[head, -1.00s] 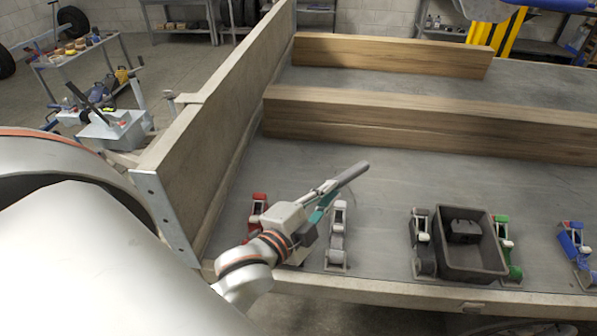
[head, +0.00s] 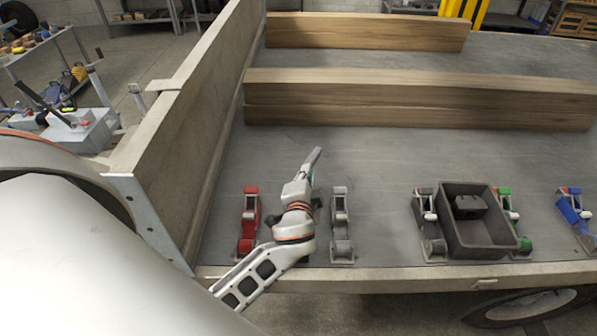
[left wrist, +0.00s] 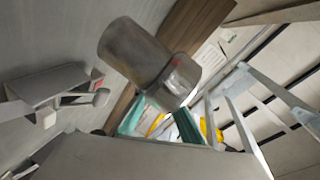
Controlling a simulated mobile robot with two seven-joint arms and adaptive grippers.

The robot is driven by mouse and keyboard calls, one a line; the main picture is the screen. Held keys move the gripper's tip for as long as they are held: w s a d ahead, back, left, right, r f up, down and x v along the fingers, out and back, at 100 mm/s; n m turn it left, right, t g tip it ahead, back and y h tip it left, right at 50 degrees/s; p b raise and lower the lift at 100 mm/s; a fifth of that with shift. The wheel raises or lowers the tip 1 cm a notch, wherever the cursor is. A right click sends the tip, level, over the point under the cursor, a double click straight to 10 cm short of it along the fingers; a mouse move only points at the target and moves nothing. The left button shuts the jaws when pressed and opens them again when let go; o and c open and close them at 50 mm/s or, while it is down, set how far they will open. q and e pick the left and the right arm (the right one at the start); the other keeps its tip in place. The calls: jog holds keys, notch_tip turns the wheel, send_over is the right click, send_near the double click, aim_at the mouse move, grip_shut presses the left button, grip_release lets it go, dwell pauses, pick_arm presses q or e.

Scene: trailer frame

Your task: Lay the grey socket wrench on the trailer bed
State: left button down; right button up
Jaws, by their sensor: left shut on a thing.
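The grey socket wrench (head: 314,158) is held in my left gripper (head: 309,178), between the red and grey strap ratchets in the picture. Its visible end points away toward the wooden beams; my gripper and wrist hide the rest. In the left wrist view its thick grey cylindrical end (left wrist: 135,52) shows large beyond the teal finger pads (left wrist: 187,128). The trailer bed (head: 385,160) is a flat grey surface under the gripper. I cannot tell whether the wrench touches it. My right gripper is not in view.
A red ratchet (head: 249,215) and a grey ratchet (head: 341,225) flank my left wrist. A dark bin (head: 477,242) holding a dark object stands further right, between other ratchets. Wooden beams (head: 420,98) lie behind; a side board (head: 190,135) rises at left. The middle bed is clear.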

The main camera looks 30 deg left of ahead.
pick_arm(q)
jog(key=a+f+b, duration=0.1)
jog(key=f+b, duration=0.1)
jog(key=w+a+f+n+g+y+b, duration=0.1)
jog(key=f, duration=0.1)
jog(key=w+a+f+n+g+y+b, duration=0.1)
jog(key=a+f+b, duration=0.1)
jog(key=shift+a+b, duration=0.1)
jog(key=shift+b, duration=0.2)
jog(key=shift+f+b, duration=0.65)
jog(key=shift+f, duration=0.3)
jog(key=shift+r, duration=0.1)
jog(key=shift+f+b, duration=0.3)
jog(key=shift+b, duration=0.05)
jog(key=shift+f, duration=0.15)
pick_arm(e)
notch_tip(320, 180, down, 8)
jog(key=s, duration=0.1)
